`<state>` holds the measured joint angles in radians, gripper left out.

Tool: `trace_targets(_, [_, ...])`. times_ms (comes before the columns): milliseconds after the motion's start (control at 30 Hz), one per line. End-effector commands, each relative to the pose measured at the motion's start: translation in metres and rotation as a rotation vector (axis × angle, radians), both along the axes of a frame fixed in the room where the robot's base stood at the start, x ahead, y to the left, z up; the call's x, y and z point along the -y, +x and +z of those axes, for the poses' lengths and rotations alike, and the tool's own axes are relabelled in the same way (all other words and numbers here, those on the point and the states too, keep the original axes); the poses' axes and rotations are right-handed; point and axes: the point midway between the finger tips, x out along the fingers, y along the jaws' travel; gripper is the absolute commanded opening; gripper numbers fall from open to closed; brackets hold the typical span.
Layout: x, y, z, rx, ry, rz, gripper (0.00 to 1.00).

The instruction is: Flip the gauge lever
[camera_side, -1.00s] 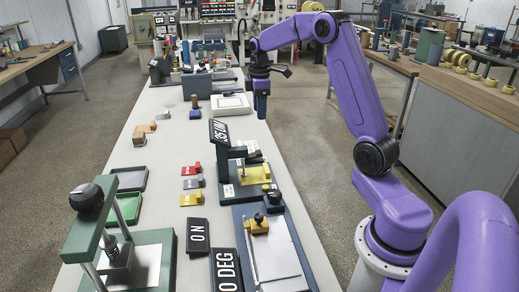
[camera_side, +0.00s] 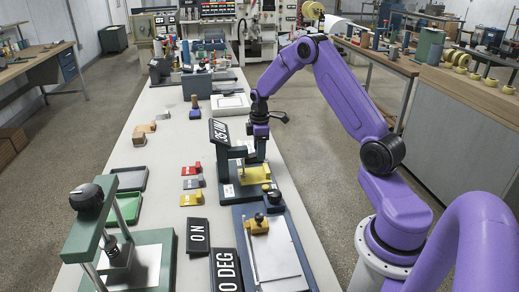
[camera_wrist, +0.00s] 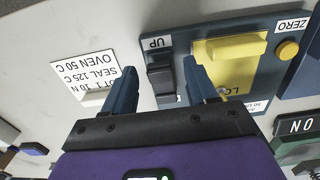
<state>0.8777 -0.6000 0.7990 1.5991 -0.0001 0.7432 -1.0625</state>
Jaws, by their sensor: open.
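The gauge (camera_side: 228,188) is a dark blue-grey block with a tilted display sign (camera_side: 219,131) reading what looks like ".25 UM" and a yellow part (camera_side: 257,174). In the wrist view its plate shows an "UP" label (camera_wrist: 157,43), a partly hidden lower label and a yellow block (camera_wrist: 228,70). A dark lever (camera_wrist: 160,76) sits below "UP". My gripper (camera_wrist: 163,84) is open, pointing down over the gauge, with one finger on each side of the lever in the picture. I cannot tell whether a finger touches it.
A label card (camera_wrist: 85,82) lies left of the gauge in the wrist view. A yellow "ZERO" button (camera_wrist: 287,49) is to the right.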

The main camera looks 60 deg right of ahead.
Motion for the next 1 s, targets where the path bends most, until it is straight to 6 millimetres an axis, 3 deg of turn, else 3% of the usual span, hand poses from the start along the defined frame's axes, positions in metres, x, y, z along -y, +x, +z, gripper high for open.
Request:
trace_targets(333, [-0.0001, 0.0, -0.0032, 0.0, 0.0, 0.0, 0.54])
trace_targets(500, [-0.0002, 0.0001, -0.0031, 0.0, 0.0, 0.001, 0.01])
trace_targets(1000, [0.0027, -0.0044, -0.0074, 0.109, 0.117, -0.001, 0.01])
